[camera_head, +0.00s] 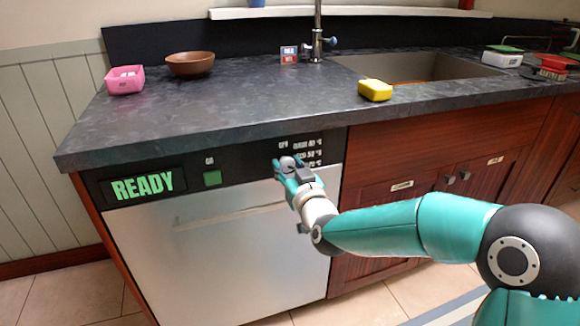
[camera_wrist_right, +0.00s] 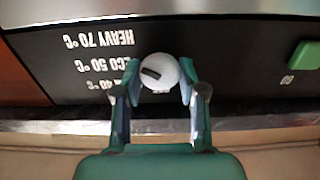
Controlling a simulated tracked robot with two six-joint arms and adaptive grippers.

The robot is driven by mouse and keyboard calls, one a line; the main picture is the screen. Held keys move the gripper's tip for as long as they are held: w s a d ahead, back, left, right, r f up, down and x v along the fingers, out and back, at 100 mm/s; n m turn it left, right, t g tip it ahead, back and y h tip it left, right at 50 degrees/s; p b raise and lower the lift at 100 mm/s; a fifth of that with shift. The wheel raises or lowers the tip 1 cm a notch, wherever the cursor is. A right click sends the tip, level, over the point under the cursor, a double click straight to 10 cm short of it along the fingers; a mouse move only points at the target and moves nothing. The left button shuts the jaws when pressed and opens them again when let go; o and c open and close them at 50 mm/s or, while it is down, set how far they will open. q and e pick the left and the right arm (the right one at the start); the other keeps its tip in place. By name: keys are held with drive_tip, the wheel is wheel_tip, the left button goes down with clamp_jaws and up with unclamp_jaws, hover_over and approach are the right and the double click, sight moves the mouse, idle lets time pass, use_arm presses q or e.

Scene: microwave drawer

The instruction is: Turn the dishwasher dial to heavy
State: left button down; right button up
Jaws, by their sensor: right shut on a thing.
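The dishwasher (camera_head: 215,240) has a silver door and a dark control panel with a green "READY" display (camera_head: 142,187). The dial (camera_wrist_right: 160,72) is a round pale knob with a short dark mark left of its middle in the right wrist view. My right gripper (camera_head: 284,166) is at the dial, with its fingers on either side; the gripper also shows in the wrist view (camera_wrist_right: 160,92), shut on the dial. The upside-down labels there include "HEAVY 70 °C" (camera_wrist_right: 98,40) and "ECO 50 °C" (camera_wrist_right: 102,65). A lower label is partly hidden by a finger. My left gripper is not in view.
A green button (camera_head: 212,178) sits on the panel left of the dial. The countertop (camera_head: 230,105) overhangs the panel and holds a pink container (camera_head: 125,80), a brown bowl (camera_head: 190,64) and a yellow sponge (camera_head: 375,90). A sink (camera_head: 430,66) lies behind the sponge.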

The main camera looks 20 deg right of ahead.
drive_tip(key=shift+f+m+b, duration=0.25)
drive_tip(key=shift+m+b, duration=0.45)
drive_tip(key=shift+b, duration=0.55)
drive_tip(key=shift+r+m+b, duration=0.15)
drive_tip(key=shift+m+b, duration=0.35)
drive_tip(key=shift+m, duration=0.1)
drive_tip(key=shift+r, duration=0.1)
drive_tip(key=shift+d, duration=0.1)
drive_tip(key=o, duration=1.1)
drive_tip(key=s, duration=1.2)
drive_tip(key=shift+d, duration=0.2)
